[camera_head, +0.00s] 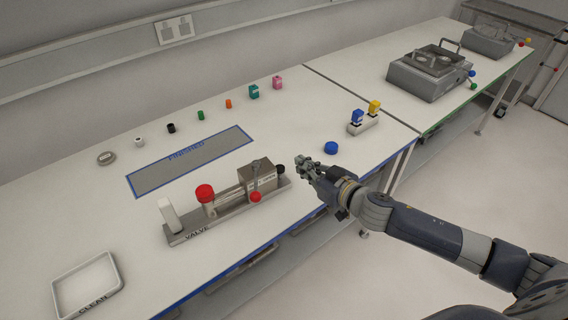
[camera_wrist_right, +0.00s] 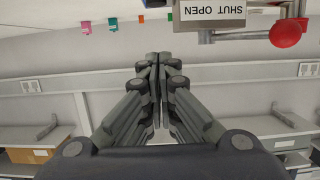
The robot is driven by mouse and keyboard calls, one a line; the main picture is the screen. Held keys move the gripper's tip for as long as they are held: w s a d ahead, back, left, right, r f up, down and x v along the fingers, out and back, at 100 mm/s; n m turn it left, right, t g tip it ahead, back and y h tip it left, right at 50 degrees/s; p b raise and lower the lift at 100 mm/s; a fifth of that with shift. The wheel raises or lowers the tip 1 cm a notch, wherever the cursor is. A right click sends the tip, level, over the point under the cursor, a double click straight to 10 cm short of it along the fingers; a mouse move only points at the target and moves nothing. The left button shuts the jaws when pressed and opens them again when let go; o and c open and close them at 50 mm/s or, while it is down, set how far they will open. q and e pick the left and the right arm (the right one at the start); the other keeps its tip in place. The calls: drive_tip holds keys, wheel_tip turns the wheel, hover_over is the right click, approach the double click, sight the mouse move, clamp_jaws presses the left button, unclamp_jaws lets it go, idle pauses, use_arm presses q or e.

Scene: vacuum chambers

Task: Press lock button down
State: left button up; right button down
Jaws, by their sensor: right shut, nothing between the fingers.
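The valve assembly (camera_head: 225,208) stands on the white bench on a grey base marked VALVE. It has a red round knob (camera_head: 205,193) on a post, a grey box (camera_head: 257,176), a red ball (camera_head: 255,197) low on its front and a black knob (camera_head: 280,169) at its right end. No part is labelled as a lock button. My right gripper (camera_head: 303,162) is shut and empty, just right of the black knob and apart from it. In the right wrist view, the closed fingers (camera_wrist_right: 154,90) show below the box marked SHUT OPEN (camera_wrist_right: 211,10) and the red ball (camera_wrist_right: 288,33). My left gripper is not in view.
A blue disc (camera_head: 331,148) lies just beyond my right gripper. A holder (camera_head: 363,126) carries a blue and a yellow piece. A FINISHED mat (camera_head: 160,181) lies behind the valve, with several small parts beyond. A CLEAN tray (camera_head: 88,284) is front left.

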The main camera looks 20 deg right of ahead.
drive_tip(key=p, duration=0.2)
hover_over(280, 169)
drive_tip(key=s, duration=0.1)
drive_tip(key=f, duration=0.4)
drive_tip(key=b, duration=0.1)
drive_tip(key=shift+s+d+f, duration=0.25)
drive_tip(key=shift+d+f, duration=0.1)
drive_tip(key=shift+f, duration=0.75)
